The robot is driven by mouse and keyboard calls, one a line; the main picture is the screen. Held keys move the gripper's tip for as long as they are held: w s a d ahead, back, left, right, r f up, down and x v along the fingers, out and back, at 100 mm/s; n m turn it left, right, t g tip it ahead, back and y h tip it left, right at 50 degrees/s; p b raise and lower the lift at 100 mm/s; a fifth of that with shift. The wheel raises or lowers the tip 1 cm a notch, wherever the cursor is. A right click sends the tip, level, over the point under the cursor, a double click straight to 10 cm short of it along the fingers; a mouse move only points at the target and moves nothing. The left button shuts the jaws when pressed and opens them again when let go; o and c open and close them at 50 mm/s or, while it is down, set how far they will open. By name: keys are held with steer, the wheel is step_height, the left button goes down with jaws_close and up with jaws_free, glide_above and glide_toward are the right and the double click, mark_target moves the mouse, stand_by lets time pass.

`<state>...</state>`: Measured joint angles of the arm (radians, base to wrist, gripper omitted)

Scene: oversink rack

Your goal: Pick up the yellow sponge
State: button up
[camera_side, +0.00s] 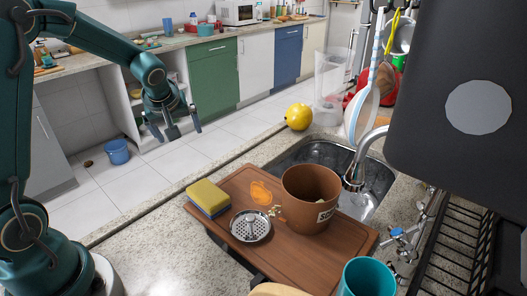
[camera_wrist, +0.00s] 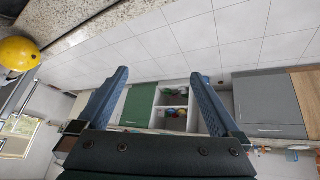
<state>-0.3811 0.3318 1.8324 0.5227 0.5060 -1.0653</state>
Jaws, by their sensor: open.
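The yellow sponge (camera_side: 208,195) has a dark blue-grey lower layer. It lies at the left end of a brown wooden board (camera_side: 260,262) over the sink, in the side view. My gripper (camera_side: 182,130) is open and empty, raised up and to the left of the sponge, well apart from it. In the wrist view both fingers of my gripper (camera_wrist: 163,98) are spread with nothing between them. The sponge does not show in the wrist view.
A brown pot (camera_side: 308,200) and a metal drain strainer (camera_side: 250,226) sit on the board near the sponge. A yellow round object (camera_side: 298,117) sits beside the sink (camera_side: 318,155). A teal cup (camera_side: 367,278) stands in front. The counter left of the board (camera_side: 150,235) is clear.

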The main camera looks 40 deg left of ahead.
mark_target(207, 192)
steer(key=s+d+n+g+h, duration=0.1)
steer(key=d, duration=0.3)
steer(key=s+d+f+n+g+h, duration=0.1)
steer(key=d+n+g+h, duration=0.1)
steer(key=d, duration=0.3)
steer(key=s+d+f+n+g+h, duration=0.1)
steer(key=d+n+h, duration=0.1)
steer(key=d, duration=0.3)
steer(key=shift+s, duration=0.4)
steer(key=shift+a+f, duration=0.1)
steer(key=shift+f, duration=2.85)
steer(key=c, duration=1.3)
steer(key=shift+r, duration=0.15)
step_height(207, 192, up, 4)
steer(key=shift+w+r, duration=0.1)
steer(key=shift+r, duration=0.05)
steer(key=s+a+r, duration=0.2)
steer(key=a, duration=0.1)
steer(key=s+a+r, duration=0.2)
steer(key=a, duration=0.1)
steer(key=s+a+r, duration=0.2)
steer(key=a, duration=0.1)
steer(key=shift+s+a+r, duration=0.2)
steer(key=shift+s+a, duration=0.1)
steer(key=shift+a, duration=0.05)
